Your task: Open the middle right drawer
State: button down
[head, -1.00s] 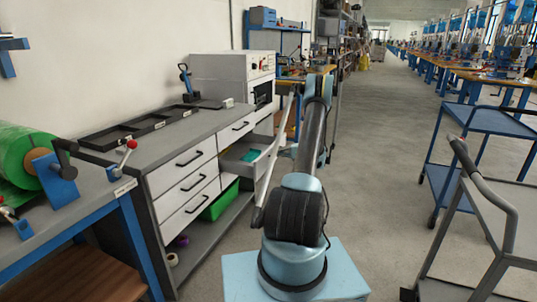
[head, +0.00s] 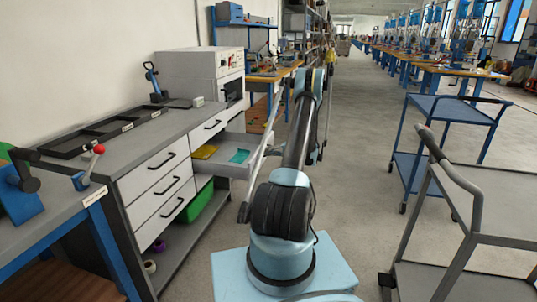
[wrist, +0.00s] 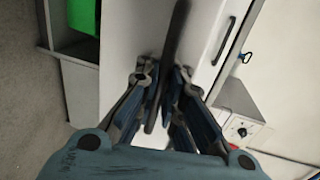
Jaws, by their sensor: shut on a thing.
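The middle right drawer (head: 222,168) stands pulled out from the grey-and-white cabinet in the head view. A yellow item (head: 205,152) and a teal item (head: 239,156) lie inside it. In the wrist view, my gripper (wrist: 164,80) is shut on the drawer's dark bar handle (wrist: 176,30), in front of the white drawer front (wrist: 122,30). The top right drawer (head: 212,128) above is shut.
Three shut drawers (head: 158,178) are on the left. A green bin (head: 198,212) sits on the lower shelf. A grey trolley (head: 480,200) and a blue trolley (head: 450,112) stand right; floor between is clear.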

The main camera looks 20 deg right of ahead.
jog(key=c, duration=1.7)
grip_release()
jog(key=shift+w, duration=0.1)
jog(key=v, duration=1.2)
